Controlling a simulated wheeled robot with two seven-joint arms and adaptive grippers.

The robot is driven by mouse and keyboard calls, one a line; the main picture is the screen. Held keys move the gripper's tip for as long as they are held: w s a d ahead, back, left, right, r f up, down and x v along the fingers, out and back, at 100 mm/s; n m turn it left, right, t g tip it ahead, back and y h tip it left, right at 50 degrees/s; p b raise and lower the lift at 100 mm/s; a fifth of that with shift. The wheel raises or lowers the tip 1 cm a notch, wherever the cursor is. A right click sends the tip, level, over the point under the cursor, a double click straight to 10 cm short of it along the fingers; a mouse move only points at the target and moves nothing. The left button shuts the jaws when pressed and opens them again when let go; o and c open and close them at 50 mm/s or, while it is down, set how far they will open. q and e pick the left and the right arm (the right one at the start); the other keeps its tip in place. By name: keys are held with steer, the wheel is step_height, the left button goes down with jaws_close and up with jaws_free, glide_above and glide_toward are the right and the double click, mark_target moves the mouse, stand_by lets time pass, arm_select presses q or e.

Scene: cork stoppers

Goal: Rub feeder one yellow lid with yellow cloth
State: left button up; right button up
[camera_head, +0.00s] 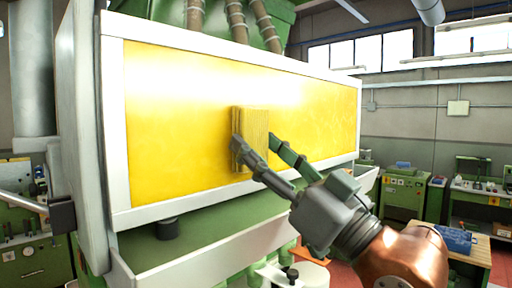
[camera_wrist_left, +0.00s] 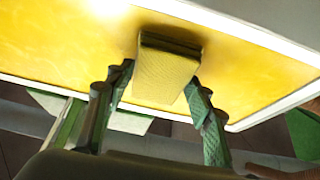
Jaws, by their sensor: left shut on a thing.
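The yellow lid (camera_head: 180,120) is a wide, glossy yellow panel in a white frame on the front of the feeder. It also fills the upper part of the left wrist view (camera_wrist_left: 60,50). The yellow cloth (camera_head: 252,125) is a folded, ribbed block in front of the middle of the lid. My left gripper (camera_head: 255,141) is shut on the cloth, one finger on each side. In the left wrist view the cloth (camera_wrist_left: 165,78) is between the fingertips, its far end at the lid with a dark shadow around it. I cannot tell whether they touch.
The lid's white lower frame (camera_head: 240,188) and a green ledge (camera_head: 210,225) lie below the cloth. Ribbed hoses (camera_head: 235,20) hang above. Green machines (camera_head: 405,190) and a table with a blue box (camera_head: 455,240) stand at the right. The lid is clear on both sides of the cloth.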

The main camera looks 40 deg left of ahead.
mark_target(275, 133)
arm_select(q)
steer(key=shift+w+d+p, duration=0.15)
steer(key=shift+w+p, duration=0.35)
steer(key=shift+w, duration=1.4)
steer(key=shift+w+d+p, duration=0.1)
steer(key=shift+w+p, duration=0.4)
steer(key=shift+w, duration=1.35)
steer(key=shift+d, duration=0.1)
steer(key=shift+s+d+p, duration=0.15)
steer(key=shift+d+p, duration=0.05)
steer(key=shift+d, duration=1.3)
steer(key=shift+s+d+p, duration=0.1)
steer(key=shift+d+p, duration=0.05)
steer(key=shift+d, duration=1.3)
steer(key=d, duration=0.3)
steer(key=shift+s, duration=0.15)
steer(key=shift+a, duration=0.1)
